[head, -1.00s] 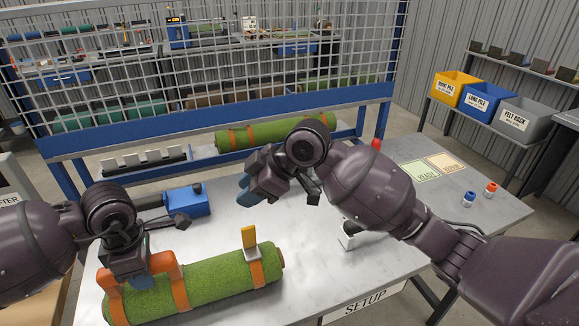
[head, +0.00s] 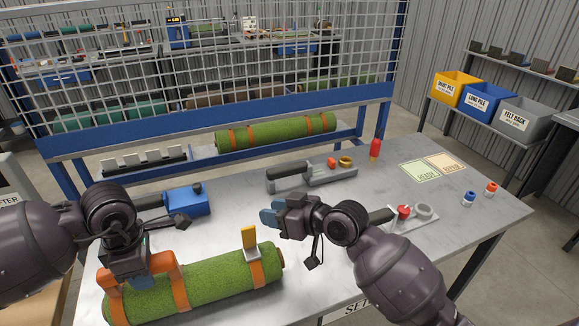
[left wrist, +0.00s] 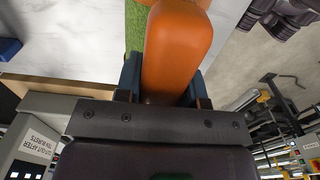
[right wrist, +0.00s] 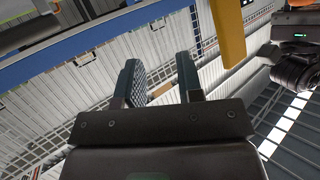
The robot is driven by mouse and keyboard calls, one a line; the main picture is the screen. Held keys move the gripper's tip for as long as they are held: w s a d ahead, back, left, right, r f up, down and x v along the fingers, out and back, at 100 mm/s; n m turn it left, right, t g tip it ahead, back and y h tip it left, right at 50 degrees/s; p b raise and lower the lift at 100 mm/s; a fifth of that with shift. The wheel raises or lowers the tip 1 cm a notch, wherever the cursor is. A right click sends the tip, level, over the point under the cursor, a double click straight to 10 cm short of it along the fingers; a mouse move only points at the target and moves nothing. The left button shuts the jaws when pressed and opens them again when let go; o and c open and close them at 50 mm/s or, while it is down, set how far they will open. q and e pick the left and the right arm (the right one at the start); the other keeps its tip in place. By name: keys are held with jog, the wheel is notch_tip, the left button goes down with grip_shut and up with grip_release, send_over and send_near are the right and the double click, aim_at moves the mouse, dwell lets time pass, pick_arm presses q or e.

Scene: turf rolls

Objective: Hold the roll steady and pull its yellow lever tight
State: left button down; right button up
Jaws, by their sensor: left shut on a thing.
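The green turf roll (head: 212,281) lies on the bench with orange straps. Its yellow lever (head: 249,238) stands upright from the strap near the roll's right end. The lever also shows at the top of the right wrist view (right wrist: 229,30). My left gripper (head: 141,280) is shut on the orange handle (head: 165,262) at the roll's left part; the handle fills the space between its fingers in the left wrist view (left wrist: 172,55). My right gripper (head: 268,216) is open and empty, just behind and to the right of the lever, apart from it.
A blue tool (head: 187,201) lies behind the roll. Two grey tools, one farther back (head: 315,175) and one to the right (head: 405,217), lie on the bench (head: 300,282). Another turf roll (head: 275,132) rests at the back by the mesh fence.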

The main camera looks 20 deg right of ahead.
jog(key=s+d+f+m, duration=0.1)
jog(key=s+f+m, duration=0.1)
jog(key=s+d+f+m, duration=0.1)
jog(key=s+f+m, duration=0.1)
jog(key=s, duration=0.1)
jog(key=s+d+f+m+t+h, duration=0.1)
jog(key=s+f+m, duration=0.1)
jog(key=s+m, duration=0.1)
jog(key=shift+f, duration=0.4)
jog(key=s+d+f+m+t+h, duration=0.1)
jog(key=s+d+f+m+h, duration=0.25)
jog(key=s, duration=0.35)
jog(key=s+d+f+m+h, duration=0.2)
jog(key=s+d+f+m, duration=0.25)
jog(key=s, duration=0.25)
notch_tip(320, 180, down, 7)
jog(key=n+g+h, duration=0.1)
jog(key=n+h, duration=0.1)
jog(key=n, duration=0.6)
jog(key=shift+d+r+n+g, duration=0.15)
jog(key=shift+d+n+g, duration=0.15)
jog(key=shift+d+n, duration=0.1)
jog(key=shift+h, duration=0.25)
